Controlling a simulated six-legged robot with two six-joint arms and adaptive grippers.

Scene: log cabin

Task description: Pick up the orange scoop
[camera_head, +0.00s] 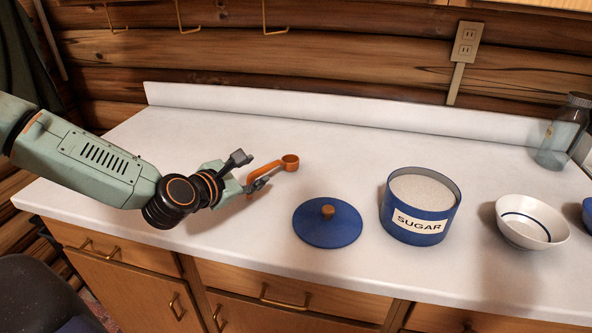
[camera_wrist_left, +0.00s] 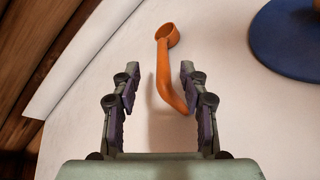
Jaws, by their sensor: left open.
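The orange scoop (camera_head: 289,163) lies on the white counter, its round cup pointing away from my left gripper. My left gripper (camera_head: 250,172) is open and empty, at the handle end of the scoop. In the left wrist view the scoop (camera_wrist_left: 164,72) runs up from between the two fingers of the left gripper (camera_wrist_left: 157,82), its handle nearer the right finger and its cup beyond the fingertips. I cannot tell the exact height of the fingers above the counter. My right gripper is in neither view.
A blue lid (camera_head: 327,228) with a wooden knob lies right of the scoop. An open blue sugar canister (camera_head: 418,228), a white bowl (camera_head: 527,238) and a glass jar (camera_head: 563,140) stand farther right. The counter (camera_head: 230,125) behind the gripper is clear up to the backsplash.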

